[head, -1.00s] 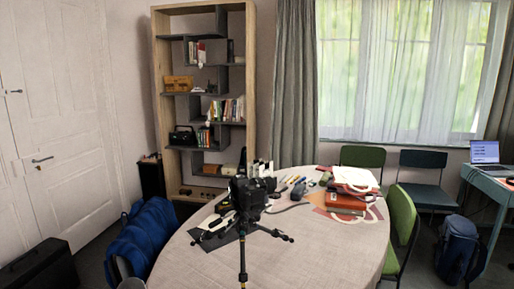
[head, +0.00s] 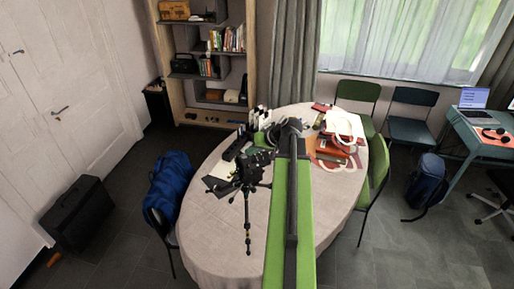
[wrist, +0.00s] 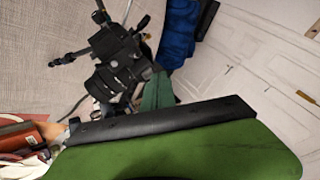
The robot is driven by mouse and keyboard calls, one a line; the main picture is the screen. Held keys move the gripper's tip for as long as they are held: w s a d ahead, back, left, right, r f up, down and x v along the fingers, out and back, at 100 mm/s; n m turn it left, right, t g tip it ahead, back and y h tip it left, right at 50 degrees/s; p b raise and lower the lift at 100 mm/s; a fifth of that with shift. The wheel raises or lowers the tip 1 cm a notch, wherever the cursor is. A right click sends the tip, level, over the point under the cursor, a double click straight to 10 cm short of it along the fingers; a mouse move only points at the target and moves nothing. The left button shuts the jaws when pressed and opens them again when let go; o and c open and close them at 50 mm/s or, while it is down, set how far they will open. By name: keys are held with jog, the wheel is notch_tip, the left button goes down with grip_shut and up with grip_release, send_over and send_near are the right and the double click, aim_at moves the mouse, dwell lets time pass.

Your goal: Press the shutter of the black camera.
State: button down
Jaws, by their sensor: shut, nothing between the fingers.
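The black camera (head: 254,160) sits on a small black tripod (head: 248,238), its legs spread at the round table. In the wrist view the camera (wrist: 120,68) appears tilted, lens toward the lower left; its shutter button is too small to make out. My green arm with a black strip reaches up from the bottom of the head view. My gripper (head: 291,129), at its far end, is shut and empty, to the right of the camera and apart from it in the picture; its fingertips are hard to make out. My green and black parts fill the wrist view's bottom.
The round table (head: 222,225) has a pale cloth. White and black items (head: 262,117) stand behind the camera. A blue bag (head: 170,185) is at left, a green chair (head: 377,170) at right.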

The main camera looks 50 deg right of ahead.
aim_at(258, 166)
jog(key=shift+t+h, duration=0.3)
jog(key=shift+t, duration=0.1)
jog(key=d+r, duration=0.1)
jog(key=s+d+r, duration=0.1)
jog(key=d+r+p, duration=0.1)
jog(key=shift+s+d+r, duration=0.25)
jog(key=shift+s, duration=0.15)
notch_tip(258, 166, down, 9)
jog(key=b, duration=0.9)
jog(key=shift+r, duration=0.1)
dwell(0.7)
jog(key=shift+w+f+b, duration=0.15)
jog(key=shift+f+b, duration=0.15)
jog(key=shift+f, duration=0.1)
